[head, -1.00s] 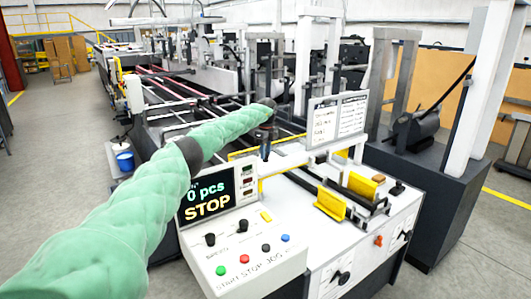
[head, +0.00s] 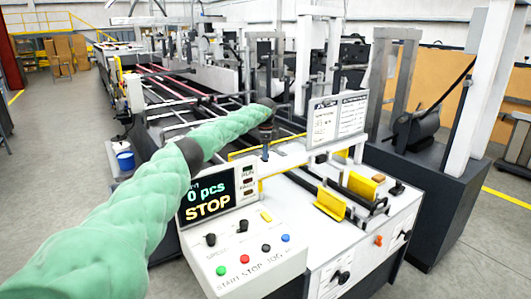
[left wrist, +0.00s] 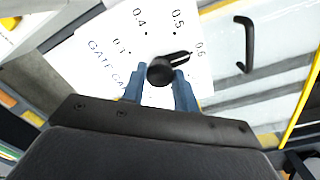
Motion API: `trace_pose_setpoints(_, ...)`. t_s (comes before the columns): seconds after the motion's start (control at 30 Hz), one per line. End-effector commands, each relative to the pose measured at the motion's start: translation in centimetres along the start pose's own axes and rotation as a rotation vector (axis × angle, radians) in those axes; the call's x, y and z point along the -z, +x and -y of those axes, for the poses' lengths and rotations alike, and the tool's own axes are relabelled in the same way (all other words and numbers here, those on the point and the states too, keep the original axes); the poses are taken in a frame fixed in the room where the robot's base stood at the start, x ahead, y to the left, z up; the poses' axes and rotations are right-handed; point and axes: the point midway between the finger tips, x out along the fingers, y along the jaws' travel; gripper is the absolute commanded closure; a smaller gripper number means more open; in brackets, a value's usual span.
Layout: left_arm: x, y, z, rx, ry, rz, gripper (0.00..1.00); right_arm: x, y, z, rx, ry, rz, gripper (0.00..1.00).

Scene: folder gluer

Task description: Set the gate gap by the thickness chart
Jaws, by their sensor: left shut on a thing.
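My left gripper (left wrist: 158,82) is shut on the black gate gap knob (left wrist: 170,68), one blue finger on each side of it. The knob's pointer, with a white line, points up and right, close to the 0.6 mark. The white dial plate (left wrist: 100,48) reads "GATE GA", the rest hidden, with 0.4 and 0.5 above the knob. In the head view my left gripper (head: 266,135) points down at the machine's crossbar and the knob is hidden there. The chart board (head: 338,119) stands to its right with two printed sheets, too small to read fully. My right gripper is out of view.
The control panel (head: 232,240) has several buttons and knobs; its screen (head: 208,194) shows "0 pcs" and "STOP". Yellow guides (head: 330,203) sit on the white deck right of the gripper. A black handle (left wrist: 245,45) lies right of the dial.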

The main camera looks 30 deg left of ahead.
Motion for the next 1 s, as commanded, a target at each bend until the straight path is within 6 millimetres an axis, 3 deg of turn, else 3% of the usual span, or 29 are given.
trace_pose_setpoints(0.37,0.0,-0.4,0.1,0.005,-0.004,-0.004,0.93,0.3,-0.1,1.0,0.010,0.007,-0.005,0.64)
trace_pose_setpoints(0.4,0.0,-0.4,0.1,0.005,-0.004,-0.004,0.67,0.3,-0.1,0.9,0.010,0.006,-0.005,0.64)
trace_pose_setpoints(0.5,0.0,-0.4,0.1,0.005,-0.004,-0.003,0.49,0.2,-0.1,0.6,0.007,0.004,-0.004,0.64)
trace_pose_setpoints(0.83,0.0,-0.3,0.1,0.002,-0.003,-0.002,0.49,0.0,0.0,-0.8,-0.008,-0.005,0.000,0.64)
trace_pose_setpoints(0.93,0.0,-0.9,0.1,0.002,-0.003,-0.002,0.49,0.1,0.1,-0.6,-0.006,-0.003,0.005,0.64)
trace_pose_setpoints(1.0,0.0,-1.6,0.1,0.002,-0.003,-0.002,0.49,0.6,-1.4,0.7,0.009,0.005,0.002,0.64)
